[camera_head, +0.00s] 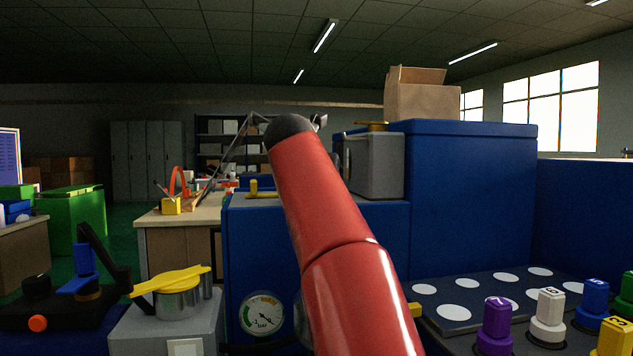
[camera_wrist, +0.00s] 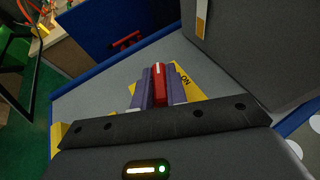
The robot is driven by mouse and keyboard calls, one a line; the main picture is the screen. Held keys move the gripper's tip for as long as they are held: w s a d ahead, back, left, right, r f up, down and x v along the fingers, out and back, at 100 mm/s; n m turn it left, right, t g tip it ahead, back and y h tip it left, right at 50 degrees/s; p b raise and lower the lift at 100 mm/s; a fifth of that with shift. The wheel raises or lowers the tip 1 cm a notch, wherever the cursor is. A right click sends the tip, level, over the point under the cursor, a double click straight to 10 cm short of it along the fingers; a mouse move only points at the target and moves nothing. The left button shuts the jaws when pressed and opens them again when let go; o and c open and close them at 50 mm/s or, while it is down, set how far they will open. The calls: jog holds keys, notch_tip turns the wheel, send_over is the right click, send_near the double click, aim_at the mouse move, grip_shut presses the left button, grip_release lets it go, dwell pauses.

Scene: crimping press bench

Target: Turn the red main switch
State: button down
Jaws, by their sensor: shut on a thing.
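The red main switch (camera_wrist: 158,88) shows in the wrist view as a narrow red handle on a yellow plate (camera_wrist: 199,88). The plate carries the word ON to the right of the handle. The handle lies nearly upright in the picture and does not line up with the plate's edges. My gripper (camera_wrist: 159,74) is shut on the handle, one purple finger on each side of it. The lower part of the plate is hidden by my fingers and the dark gripper body. In the head view my red arm hides the switch and my gripper.
A grey box (camera_head: 376,168) stands on the blue cabinet (camera_head: 250,240), right of my arm. A taller blue housing (camera_head: 470,160) bears a cardboard box (camera_head: 420,97). A pressure gauge (camera_head: 262,313) is on the cabinet front.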

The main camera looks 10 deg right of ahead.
jog(key=shift+w+a+r+m+g+h+p, duration=0.1)
jog(key=shift+a+r+m+g+h+p, duration=0.1)
jog(key=shift+m+g+h+p, duration=0.4)
jog(key=shift+d+f+m+h+p, duration=0.15)
jog(key=shift+m+h+p, duration=0.15)
jog(key=shift+m+h, duration=0.55)
jog(key=c, duration=1.4)
grip_release()
jog(key=shift+v, duration=3.95)
